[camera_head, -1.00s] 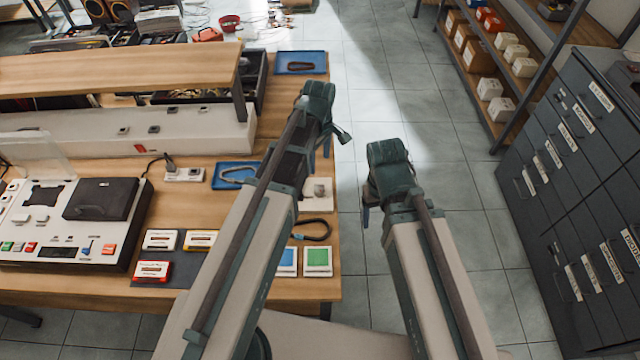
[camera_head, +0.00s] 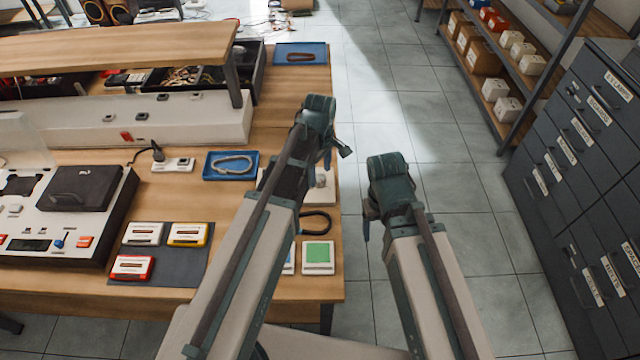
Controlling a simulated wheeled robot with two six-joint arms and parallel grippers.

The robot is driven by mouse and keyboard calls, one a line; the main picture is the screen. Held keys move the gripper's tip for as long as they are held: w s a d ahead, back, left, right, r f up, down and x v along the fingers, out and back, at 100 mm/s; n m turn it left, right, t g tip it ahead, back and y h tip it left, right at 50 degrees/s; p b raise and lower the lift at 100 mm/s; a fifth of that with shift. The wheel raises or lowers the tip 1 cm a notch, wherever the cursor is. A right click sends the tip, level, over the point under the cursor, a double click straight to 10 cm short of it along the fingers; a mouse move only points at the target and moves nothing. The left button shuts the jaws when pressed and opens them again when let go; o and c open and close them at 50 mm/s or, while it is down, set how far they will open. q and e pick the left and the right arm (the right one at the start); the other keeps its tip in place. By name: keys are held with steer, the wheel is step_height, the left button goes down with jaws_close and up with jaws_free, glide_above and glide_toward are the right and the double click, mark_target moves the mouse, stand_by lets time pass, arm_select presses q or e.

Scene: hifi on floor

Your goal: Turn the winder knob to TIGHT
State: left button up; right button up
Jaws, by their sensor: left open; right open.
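No knob marked TIGHT can be read from here. A pale block (camera_head: 322,196) with a small grey part on top sits at the table's right edge, partly hidden behind my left arm; I cannot tell whether it is the winder. My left gripper (camera_head: 335,155) is open and empty, and in the picture it shows just above that block. My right gripper (camera_head: 369,222) is open and empty, to the right of the table edge with floor behind it. Three cassettes, white (camera_head: 144,233), yellow (camera_head: 188,234) and red (camera_head: 132,267), lie on a dark mat (camera_head: 180,271).
A deck with a dark lid (camera_head: 86,190) stands at the left. A blue tray (camera_head: 231,175) holds a pale loop; a dark loop (camera_head: 316,221) lies near a green-topped square (camera_head: 318,253). A raised wooden shelf (camera_head: 110,48) spans the back. Grey drawers (camera_head: 580,170) stand right; floor between is clear.

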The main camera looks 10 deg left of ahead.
arm_select(q)
step_height(320, 180, down, 2)
steer(key=shift+b, duration=0.55)
steer(key=shift+c, duration=0.2)
jaws_close()
